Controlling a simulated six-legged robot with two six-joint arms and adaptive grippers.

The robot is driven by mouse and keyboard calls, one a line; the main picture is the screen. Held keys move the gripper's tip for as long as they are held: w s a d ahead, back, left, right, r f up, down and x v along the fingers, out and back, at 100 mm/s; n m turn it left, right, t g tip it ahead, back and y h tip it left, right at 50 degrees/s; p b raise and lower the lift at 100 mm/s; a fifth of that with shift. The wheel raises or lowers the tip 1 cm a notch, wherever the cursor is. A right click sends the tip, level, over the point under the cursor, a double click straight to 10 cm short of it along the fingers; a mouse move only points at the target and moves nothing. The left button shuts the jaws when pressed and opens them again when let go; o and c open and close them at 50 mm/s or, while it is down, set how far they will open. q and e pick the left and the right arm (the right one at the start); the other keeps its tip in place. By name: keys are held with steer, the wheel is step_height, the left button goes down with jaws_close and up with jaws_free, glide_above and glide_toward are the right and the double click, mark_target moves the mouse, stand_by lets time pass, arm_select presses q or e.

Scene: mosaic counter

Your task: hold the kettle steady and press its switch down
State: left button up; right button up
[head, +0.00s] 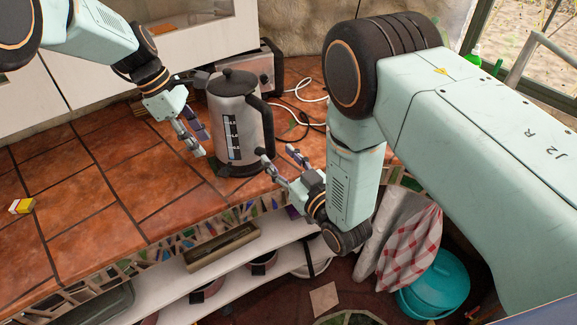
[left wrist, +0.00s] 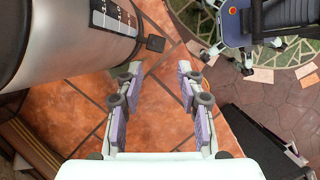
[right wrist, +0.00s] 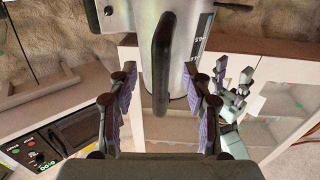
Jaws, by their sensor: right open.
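The steel kettle (head: 222,110) stands upright on the tiled counter, with a dark lid and a water gauge. Its black handle (head: 268,120) faces right. My right gripper (head: 278,155) is open beside the handle; in the right wrist view the handle (right wrist: 163,65) lies across the gap between the fingers, with no finger closed on it. My left gripper (head: 203,142) is open at the kettle's left side. In the left wrist view a small black tab, seemingly the switch (left wrist: 155,43), juts from the kettle's base just beyond the empty fingers (left wrist: 160,72).
A toaster-like appliance (head: 257,68) stands behind the kettle, with a white cable (head: 303,92) to its right. A small yellow box (head: 21,206) lies at the counter's left. A checked cloth (head: 412,245) and a turquoise bucket (head: 437,288) are below. The counter's left part is mostly clear.

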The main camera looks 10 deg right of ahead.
mark_target(273, 151)
steer(key=x, duration=0.5)
steer(key=shift+f, duration=0.1)
steer(key=shift+s, duration=0.1)
steer(key=shift+a, duration=0.15)
steer(key=c, duration=0.4)
jaws_close()
